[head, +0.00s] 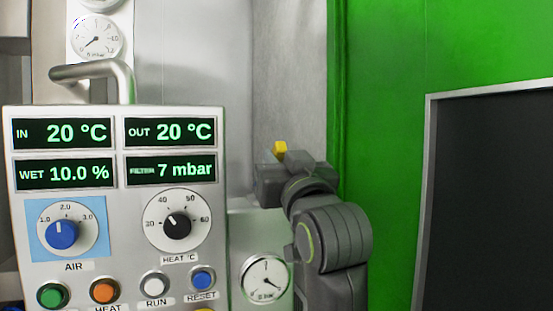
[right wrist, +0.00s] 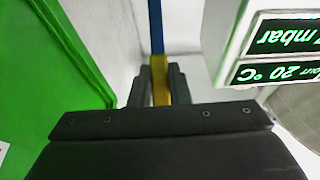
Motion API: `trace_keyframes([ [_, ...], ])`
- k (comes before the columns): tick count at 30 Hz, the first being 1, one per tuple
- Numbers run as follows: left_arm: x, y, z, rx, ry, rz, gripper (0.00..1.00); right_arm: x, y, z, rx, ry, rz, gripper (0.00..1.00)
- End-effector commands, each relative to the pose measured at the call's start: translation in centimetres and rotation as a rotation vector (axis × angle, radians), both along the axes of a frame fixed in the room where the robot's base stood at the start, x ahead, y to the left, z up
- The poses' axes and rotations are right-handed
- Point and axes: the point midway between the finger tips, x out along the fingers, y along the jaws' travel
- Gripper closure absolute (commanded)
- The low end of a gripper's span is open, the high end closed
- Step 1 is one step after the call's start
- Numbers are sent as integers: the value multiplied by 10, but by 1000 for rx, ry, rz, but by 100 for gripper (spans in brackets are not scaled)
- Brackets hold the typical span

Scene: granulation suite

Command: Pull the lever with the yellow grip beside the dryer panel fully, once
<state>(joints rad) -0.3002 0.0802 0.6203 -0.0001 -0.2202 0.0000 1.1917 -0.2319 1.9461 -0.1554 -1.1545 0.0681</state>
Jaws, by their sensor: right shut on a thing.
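The lever's yellow grip (head: 280,147) shows just above my right gripper (head: 272,174), to the right of the dryer panel (head: 118,130). In the right wrist view the yellow grip (right wrist: 159,80) lies between the two dark fingers of my right gripper (right wrist: 160,88), which is shut on it. A blue lever bar (right wrist: 156,28) runs on from the grip, away from the gripper. In the head view the gripper and arm hide most of the lever. My left gripper is not in view.
The panel has lit displays, knobs and a row of buttons (head: 104,291). A pressure gauge (head: 266,278) sits low beside my right arm. A green wall (head: 385,60) and a dark framed panel (head: 495,200) stand on the right.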

Motion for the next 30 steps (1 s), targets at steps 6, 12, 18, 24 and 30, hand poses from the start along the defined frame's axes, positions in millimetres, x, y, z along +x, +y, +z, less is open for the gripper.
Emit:
trace_keyframes([
  [6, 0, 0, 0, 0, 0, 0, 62, 1, 0, -1, -1, 5, 1, 96],
  [12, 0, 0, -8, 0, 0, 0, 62, -2, -1, -11, -1, 6, 1, 96],
  [18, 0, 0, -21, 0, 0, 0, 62, -9, -3, -27, -1, 7, 0, 96],
  [24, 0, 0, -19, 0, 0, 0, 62, -9, -3, -25, -2, 6, 0, 65],
  [30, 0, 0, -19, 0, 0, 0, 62, -10, -3, -24, -1, 4, 0, 45],
])
